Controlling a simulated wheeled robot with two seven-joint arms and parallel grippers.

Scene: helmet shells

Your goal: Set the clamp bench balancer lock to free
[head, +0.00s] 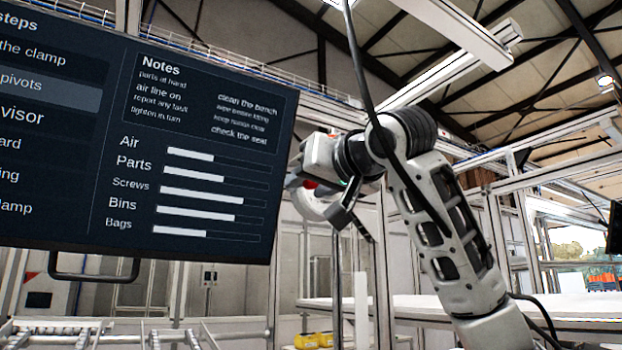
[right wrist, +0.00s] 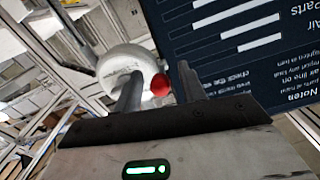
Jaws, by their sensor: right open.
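The balancer (right wrist: 118,62) shows in the right wrist view as a round white housing with small dark lettering. Its red lock knob (right wrist: 160,85) sticks out at the housing's right side. In the head view the white housing (head: 309,205) and a bit of the red knob (head: 309,184) show left of my right wrist, partly hidden by it. My right gripper (right wrist: 159,86) is open, with one finger on each side of the red knob in the right wrist view. Whether the fingers touch the knob I cannot tell. My left gripper is not in view.
A large dark screen (head: 120,120) with steps, notes and bars hangs close to the left of my right gripper. A dark cable runs down past my right arm. A white bench (head: 400,308) stands behind, with yellow bins (head: 313,340) low down. A roller track (head: 70,335) is at lower left.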

